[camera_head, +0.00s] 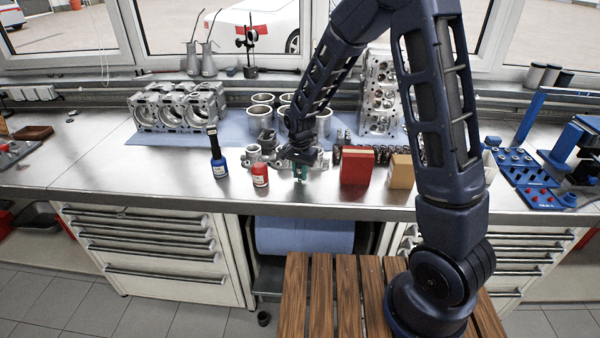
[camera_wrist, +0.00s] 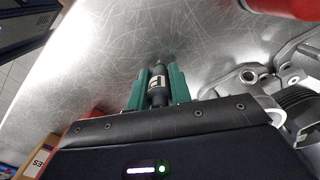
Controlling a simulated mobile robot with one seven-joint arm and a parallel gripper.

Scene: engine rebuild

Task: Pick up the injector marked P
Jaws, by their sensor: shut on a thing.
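My gripper (camera_head: 300,172) is low over the front part of the metal bench, between the red bottle and the red box. In the wrist view its two green fingers (camera_wrist: 158,82) are shut on a dark, slim injector (camera_wrist: 157,92) held between them. The injector carries a small pale label with a dark mark that is too small to read surely. Its far end points away from the camera, over the scratched steel bench top (camera_wrist: 120,45). I cannot tell whether it touches the bench. In the head view the arm and fingers hide the injector.
A red bottle (camera_head: 260,176) and a blue bottle (camera_head: 218,158) stand left of my gripper. A red box (camera_head: 357,166) and a tan box (camera_head: 401,171) stand right. Grey metal castings (camera_wrist: 250,78) lie close by. An engine block (camera_head: 178,108) is at the back left.

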